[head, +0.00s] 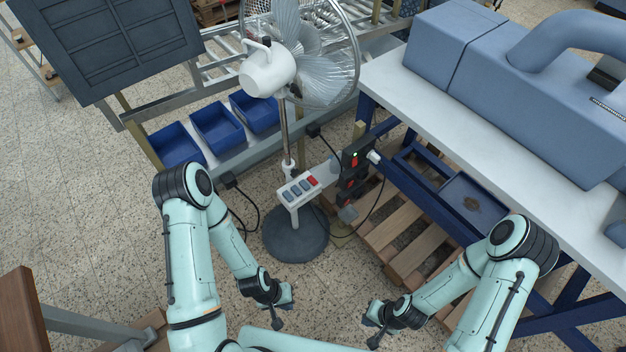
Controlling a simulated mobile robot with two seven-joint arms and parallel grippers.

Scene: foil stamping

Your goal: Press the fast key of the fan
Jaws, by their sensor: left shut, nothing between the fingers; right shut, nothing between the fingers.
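The fan (268,70) stands upright on a round dark base (296,238), its wire cage facing right. A white key panel (297,190) sits on its pole, with several grey-blue keys (293,191) and one red key (312,181) in a row. Their labels are too small to read, so I cannot tell which key is the fast one. My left gripper (278,321) is shut and empty, low in front of the fan base and apart from the panel. My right gripper (374,340) is shut and empty, further right and also apart from the fan.
A power strip (353,170) with a green light and plugs is fixed right of the panel, with cables hanging down. A white-topped workbench (400,98) stands right. Blue bins (218,128) are behind left. A wooden pallet (405,238) lies under the bench.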

